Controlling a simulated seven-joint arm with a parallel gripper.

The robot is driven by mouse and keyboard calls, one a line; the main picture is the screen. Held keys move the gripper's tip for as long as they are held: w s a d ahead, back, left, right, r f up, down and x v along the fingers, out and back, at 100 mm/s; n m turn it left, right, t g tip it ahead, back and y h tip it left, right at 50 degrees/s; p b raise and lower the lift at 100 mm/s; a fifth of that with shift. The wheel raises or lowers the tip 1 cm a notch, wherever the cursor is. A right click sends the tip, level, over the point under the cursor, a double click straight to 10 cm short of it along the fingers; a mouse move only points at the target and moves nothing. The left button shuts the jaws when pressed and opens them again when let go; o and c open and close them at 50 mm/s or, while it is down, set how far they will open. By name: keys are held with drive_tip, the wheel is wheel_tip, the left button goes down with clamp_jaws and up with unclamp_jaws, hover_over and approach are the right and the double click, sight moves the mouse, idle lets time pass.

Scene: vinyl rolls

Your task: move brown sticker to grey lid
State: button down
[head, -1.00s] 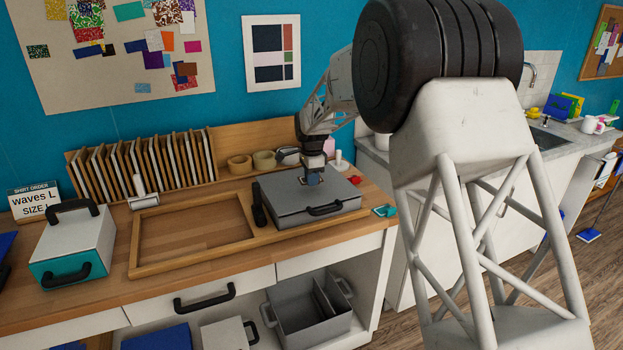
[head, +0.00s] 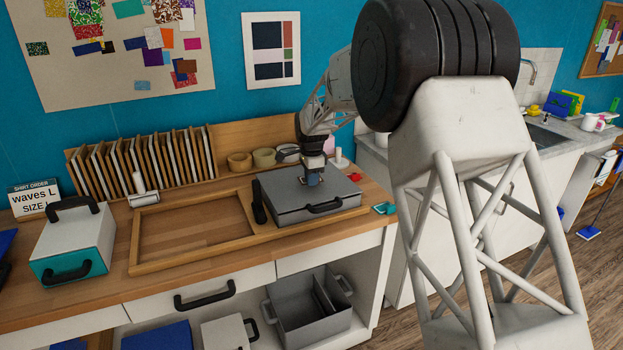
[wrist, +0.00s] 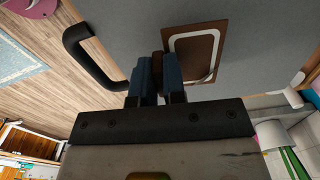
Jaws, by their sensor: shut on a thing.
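The brown sticker (wrist: 196,50) is a flat brown piece with a white outline. In the wrist view it is at or just above the grey lid (wrist: 262,60); whether it touches is unclear. My gripper (wrist: 157,78) has blue fingers, shut on a brown part at the sticker's edge. In the head view my gripper (head: 312,181) points down over the middle of the grey lid (head: 287,203), which tops a box with a black front handle. The sticker is mostly hidden there by the fingers.
A wooden frame (head: 138,262) lies left of the grey-lidded box. A white-and-teal box (head: 75,245) stands further left. Tape rolls (head: 264,158) and a rack of upright frames (head: 140,163) are behind. A small teal item (head: 385,208) lies to the right.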

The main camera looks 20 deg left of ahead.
drive_tip(key=shift+f, duration=0.2)
drive_tip(key=shift+f, duration=0.35)
drive_tip(key=shift+f, duration=0.95)
idle(1.0)
unclamp_jaws()
idle(0.5)
drive_tip(key=shift+r, duration=0.15)
idle(0.4)
drive_tip(key=shift+r, duration=4.35)
drive_tip(key=shift+d, duration=0.1)
